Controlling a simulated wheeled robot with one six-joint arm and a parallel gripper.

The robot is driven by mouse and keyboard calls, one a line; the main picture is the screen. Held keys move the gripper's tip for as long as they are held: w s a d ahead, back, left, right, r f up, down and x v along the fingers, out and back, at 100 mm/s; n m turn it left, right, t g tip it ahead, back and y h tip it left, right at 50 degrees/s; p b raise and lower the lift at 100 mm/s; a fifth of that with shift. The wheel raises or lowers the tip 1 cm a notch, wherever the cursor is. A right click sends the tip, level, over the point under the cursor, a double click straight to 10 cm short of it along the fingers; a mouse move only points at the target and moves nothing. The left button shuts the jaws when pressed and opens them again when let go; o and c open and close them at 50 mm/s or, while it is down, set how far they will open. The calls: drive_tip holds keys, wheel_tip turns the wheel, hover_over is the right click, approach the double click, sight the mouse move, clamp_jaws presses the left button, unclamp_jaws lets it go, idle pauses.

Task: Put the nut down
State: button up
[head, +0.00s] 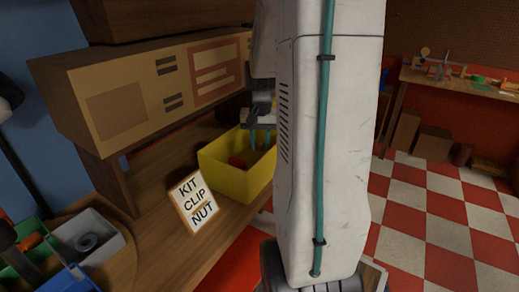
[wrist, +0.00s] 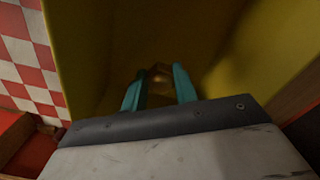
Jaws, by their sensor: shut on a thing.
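My gripper (head: 260,138) is at the yellow bin (head: 224,182), its teal fingers pointing down over the bin's open top. In the wrist view my gripper (wrist: 158,84) is shut on a small brass-coloured nut (wrist: 160,72), dim between the fingertips. The yellow bin's walls (wrist: 90,40) surround the fingers there. The nut cannot be made out in the head view. How far it is above the bin floor is hard to tell in the shadow.
A red object (head: 237,161) lies in the yellow bin. A card reading "KIT CLIP NUT" (head: 194,201) stands in front of it. A grey tray (head: 104,246) with a grey ring (head: 87,242) is at lower left. A wooden cabinet (head: 150,90) overhangs the bench.

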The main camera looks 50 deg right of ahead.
sight(260, 151)
drive_tip(key=shift+f, duration=1.1)
drive_tip(key=shift+f, duration=0.6)
drive_tip(key=o, duration=1)
